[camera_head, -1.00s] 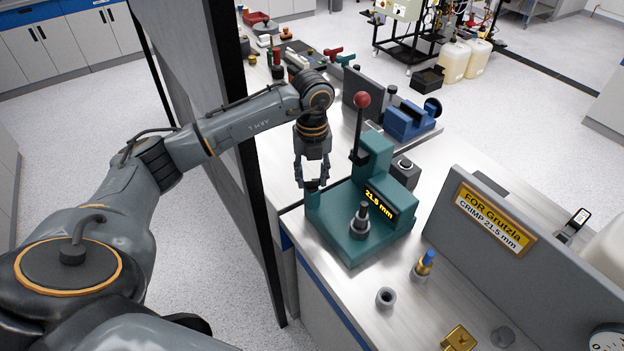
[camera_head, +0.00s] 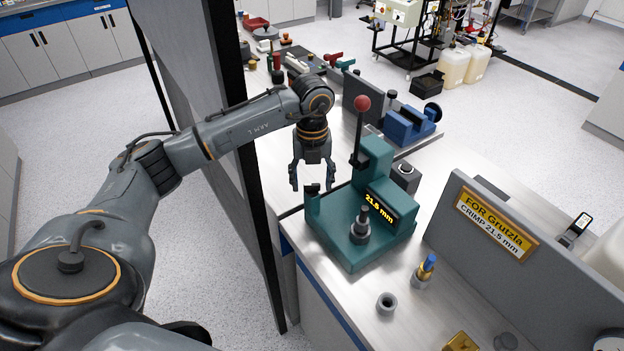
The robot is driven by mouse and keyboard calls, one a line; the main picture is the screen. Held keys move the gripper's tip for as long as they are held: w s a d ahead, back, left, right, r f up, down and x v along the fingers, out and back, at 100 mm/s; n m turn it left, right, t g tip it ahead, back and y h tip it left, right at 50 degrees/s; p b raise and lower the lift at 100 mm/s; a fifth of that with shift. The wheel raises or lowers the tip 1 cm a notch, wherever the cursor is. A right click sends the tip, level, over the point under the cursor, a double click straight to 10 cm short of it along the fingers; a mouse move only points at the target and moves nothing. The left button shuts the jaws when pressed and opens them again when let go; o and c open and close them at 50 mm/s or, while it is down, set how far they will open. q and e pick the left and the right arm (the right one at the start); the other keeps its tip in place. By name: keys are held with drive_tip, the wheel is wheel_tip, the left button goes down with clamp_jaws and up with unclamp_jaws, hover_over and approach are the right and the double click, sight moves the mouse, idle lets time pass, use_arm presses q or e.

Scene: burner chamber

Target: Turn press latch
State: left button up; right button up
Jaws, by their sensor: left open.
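A green press (camera_head: 345,243) stands on the metal bench, with a display reading 21.5 mm and an upright black lever with a red knob (camera_head: 362,103). A small black part, perhaps the latch (camera_head: 312,190), sits on the press's left rear edge. A dark metal post (camera_head: 360,222) stands on the press base. My left gripper (camera_head: 312,186) points down just behind and above that black part. Its fingers are spread and empty, and I see no contact with the press. My right gripper is not in view.
A grey panel (camera_head: 460,230) with a yellow crimp sign stands to the right. A grey ring (camera_head: 386,304) and a brass fitting with a blue top (camera_head: 424,272) stand on the bench in front. A blue vise-like device (camera_head: 408,125) is behind.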

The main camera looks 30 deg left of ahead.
sight(312, 184)
use_arm(q)
drive_tip(key=shift+r, duration=0.1)
wheel_tip(312, 184, up, 12)
idle(0.4)
